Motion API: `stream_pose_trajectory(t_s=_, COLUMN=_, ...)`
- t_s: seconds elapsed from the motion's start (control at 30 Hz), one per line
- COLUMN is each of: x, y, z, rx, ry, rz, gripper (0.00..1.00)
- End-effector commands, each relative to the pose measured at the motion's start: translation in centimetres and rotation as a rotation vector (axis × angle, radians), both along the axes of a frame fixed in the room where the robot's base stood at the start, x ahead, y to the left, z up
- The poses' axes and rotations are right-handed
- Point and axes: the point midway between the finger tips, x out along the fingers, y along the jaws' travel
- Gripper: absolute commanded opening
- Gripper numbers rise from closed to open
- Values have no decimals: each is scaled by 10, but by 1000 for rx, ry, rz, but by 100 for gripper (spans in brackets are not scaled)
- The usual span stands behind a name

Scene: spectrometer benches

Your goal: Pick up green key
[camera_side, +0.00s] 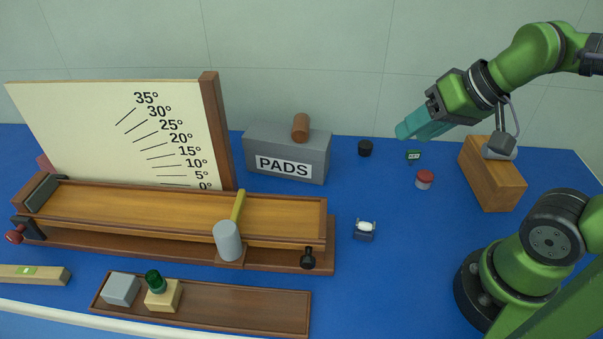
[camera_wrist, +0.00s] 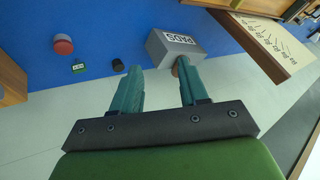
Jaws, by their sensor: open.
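No object in view is plainly shaped like a key. A dark green cylinder (camera_side: 155,281) stands on a pale wooden block (camera_side: 163,299) in the front brown tray (camera_side: 240,310). A small dark green item with a light face (camera_side: 414,155) lies on the blue table, and it also shows in the wrist view (camera_wrist: 78,68). My gripper (camera_side: 404,131) is raised at the upper right of the side view, with teal fingers pointing left. In the wrist view its fingers (camera_wrist: 160,76) are apart with nothing between them. It is far from the tray.
A grey PADS box (camera_side: 270,157) with a brown cylinder (camera_side: 301,127) on top stands at the back. A wooden ramp (camera_side: 150,208) and angle board (camera_side: 100,130) fill the left. A black cylinder (camera_side: 365,148), red-topped jar (camera_side: 424,180) and wooden block (camera_side: 491,178) stand at right.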

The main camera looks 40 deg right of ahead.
Motion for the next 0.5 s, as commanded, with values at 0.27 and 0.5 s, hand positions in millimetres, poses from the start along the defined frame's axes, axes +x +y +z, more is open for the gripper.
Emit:
stream_pose_trajectory(t_s=0.27, x=52, y=-64, z=-23, rx=107, ry=255, rz=-325, gripper=44)
stream_pose_trajectory(t_s=0.5, x=91, y=-157, z=-55, rx=268, ry=516, rz=-998, gripper=44)
